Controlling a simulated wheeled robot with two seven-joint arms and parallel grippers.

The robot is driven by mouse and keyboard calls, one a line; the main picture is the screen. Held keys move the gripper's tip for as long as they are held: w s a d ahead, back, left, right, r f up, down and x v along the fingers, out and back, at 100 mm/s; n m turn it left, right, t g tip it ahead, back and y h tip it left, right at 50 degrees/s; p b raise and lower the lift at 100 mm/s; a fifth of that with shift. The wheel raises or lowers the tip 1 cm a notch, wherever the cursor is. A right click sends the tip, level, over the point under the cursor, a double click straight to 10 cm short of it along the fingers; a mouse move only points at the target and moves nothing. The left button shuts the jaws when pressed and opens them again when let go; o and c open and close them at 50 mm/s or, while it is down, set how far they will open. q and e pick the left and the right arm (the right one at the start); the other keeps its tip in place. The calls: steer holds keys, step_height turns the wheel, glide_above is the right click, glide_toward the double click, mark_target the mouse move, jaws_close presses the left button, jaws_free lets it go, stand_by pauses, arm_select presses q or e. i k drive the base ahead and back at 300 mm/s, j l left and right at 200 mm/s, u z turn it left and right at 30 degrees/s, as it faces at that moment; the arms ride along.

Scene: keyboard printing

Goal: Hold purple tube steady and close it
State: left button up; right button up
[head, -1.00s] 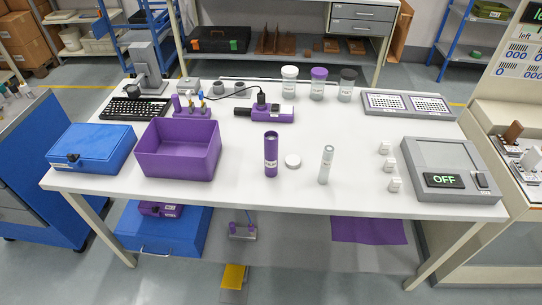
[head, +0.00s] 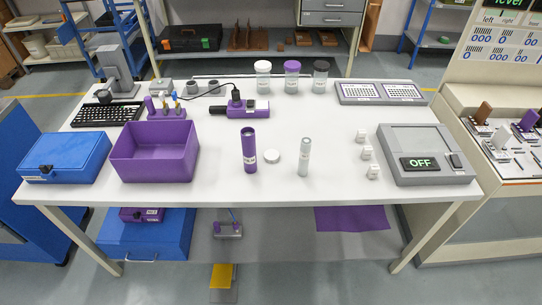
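The purple tube (head: 249,150) stands upright near the front middle of the white table in the head view. Its top looks open and dark inside, and it has a pale label low on its side. A round white cap (head: 272,156) lies on the table just right of it, apart from it. A pale, clear-looking tube (head: 304,157) stands upright further right. Neither of my grippers shows in the head view.
An empty purple bin (head: 155,150) and a blue case (head: 64,157) are to the left. Small white blocks (head: 367,153) and a grey device reading OFF (head: 427,154) are to the right. Lidded jars (head: 291,78) stand behind. The table (head: 330,190) is clear around the tubes.

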mark_target(248, 142)
steer(key=u, duration=1.65)
steer(key=k+l, duration=0.7)
steer(key=l, duration=0.1)
